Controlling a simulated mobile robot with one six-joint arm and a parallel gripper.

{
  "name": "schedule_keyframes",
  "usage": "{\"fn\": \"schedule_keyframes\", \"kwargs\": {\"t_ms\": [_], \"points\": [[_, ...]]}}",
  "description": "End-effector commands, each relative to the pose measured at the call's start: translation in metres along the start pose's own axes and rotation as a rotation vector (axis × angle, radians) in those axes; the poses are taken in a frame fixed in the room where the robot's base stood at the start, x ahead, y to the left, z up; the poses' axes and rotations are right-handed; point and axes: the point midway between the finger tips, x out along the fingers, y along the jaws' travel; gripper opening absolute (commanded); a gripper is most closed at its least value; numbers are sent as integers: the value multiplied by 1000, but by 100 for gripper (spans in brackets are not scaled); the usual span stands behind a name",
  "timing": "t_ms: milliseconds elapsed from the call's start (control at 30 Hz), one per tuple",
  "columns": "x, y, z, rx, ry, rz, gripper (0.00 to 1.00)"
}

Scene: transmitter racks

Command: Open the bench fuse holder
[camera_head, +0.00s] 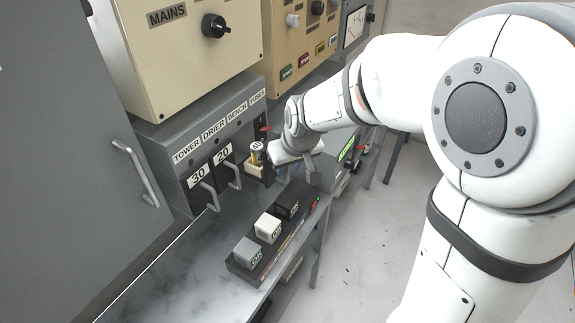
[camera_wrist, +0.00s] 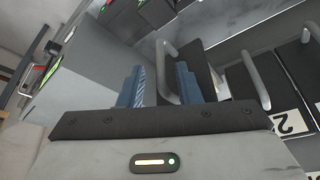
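The fuse panel (camera_head: 160,140) is a grey box labelled TOWER, DRIER, BENCH and FUSES. The tower and drier holders show as dark fronts with metal handles, plated 30 (camera_head: 198,176) and 20 (camera_head: 223,153). The bench holder is mostly hidden in the head view by my gripper and a yellow piece with a pale top (camera_head: 257,158). In the wrist view, a metal handle (camera_wrist: 163,65), apparently the bench one, stands in line with the gap between my gripper's blue fingers (camera_wrist: 160,85). My gripper is open. Whether the fingers touch the handle cannot be told.
A black tray (camera_head: 262,268) with grey, white and black blocks stands on the bench (camera_head: 185,275), close in front of my gripper. A grey box with a green display (camera_head: 347,150) is right of it. A cream MAINS cabinet (camera_head: 180,50) overhangs the fuse panel.

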Motion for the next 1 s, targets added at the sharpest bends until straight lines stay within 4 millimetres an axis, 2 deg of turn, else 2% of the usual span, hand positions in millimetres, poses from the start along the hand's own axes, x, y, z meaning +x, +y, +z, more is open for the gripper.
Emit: {"fn": "schedule_keyframes", "kwargs": {"t_ms": [300, 433, 1000], "points": [[-51, 0, -1, -1, 8, 1, 31], [-66, 0, -1, -1, 6, 1, 31], [-73, 1, 2, 5, 3, 3, 31]]}}
